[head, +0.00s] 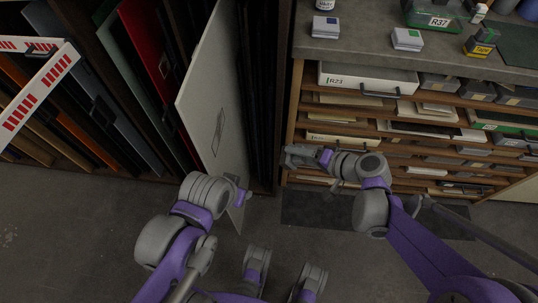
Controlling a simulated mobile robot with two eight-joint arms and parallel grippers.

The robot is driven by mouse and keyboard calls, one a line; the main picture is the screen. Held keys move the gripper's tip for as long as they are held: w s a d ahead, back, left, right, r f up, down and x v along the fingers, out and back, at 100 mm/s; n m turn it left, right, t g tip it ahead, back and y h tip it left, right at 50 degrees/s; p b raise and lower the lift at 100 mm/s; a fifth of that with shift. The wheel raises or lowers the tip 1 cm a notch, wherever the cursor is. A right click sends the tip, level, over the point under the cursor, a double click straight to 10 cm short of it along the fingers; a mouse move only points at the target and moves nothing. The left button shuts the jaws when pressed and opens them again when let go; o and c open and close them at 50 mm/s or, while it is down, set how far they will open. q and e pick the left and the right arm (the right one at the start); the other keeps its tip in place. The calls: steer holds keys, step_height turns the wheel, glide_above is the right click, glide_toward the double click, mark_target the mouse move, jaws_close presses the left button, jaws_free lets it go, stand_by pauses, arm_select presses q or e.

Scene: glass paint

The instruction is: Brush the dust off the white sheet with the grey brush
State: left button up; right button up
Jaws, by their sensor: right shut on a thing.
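The white sheet (207,92) stands upright and tilted in the rack at the centre left, partly pulled out, with a dark outlined mark on its face. I cannot make out dust on it at this size. My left gripper (243,196) is at the sheet's lower front part, which it partly hides; I cannot see whether its fingers are shut. My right gripper (313,156) is to the right of the sheet, shut on a small grey thing that looks like the grey brush (294,151). The brush is apart from the sheet.
Other panels, one of them red (150,55), stand in the rack at left beside a red-and-white striped bar (42,95). At right, a shelf unit holds a white drawer box labelled R23 (365,80). Small boxes lie on its grey top (370,50). The floor at left is clear.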

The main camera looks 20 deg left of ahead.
arm_select(q)
step_height(320, 180, down, 12)
steer(key=b, duration=0.8)
steer(key=shift+w, duration=0.45)
arm_select(e)
steer(key=s+a+r+y, duration=0.2)
steer(key=a+y, duration=0.1)
steer(key=a, duration=0.4)
steer(key=s+a+r+m+y, duration=0.1)
steer(key=a+y, duration=0.2)
steer(key=a, duration=0.4)
steer(key=shift+s+a+r+m+g+y, duration=0.3)
steer(key=shift+s+a+r+y, duration=0.05)
steer(key=shift+s+y, duration=0.05)
arm_select(q)
steer(key=shift+r, duration=0.15)
arm_select(e)
steer(key=shift+s+a, duration=0.25)
steer(key=shift+a, duration=0.65)
steer(key=shift+w, duration=0.15)
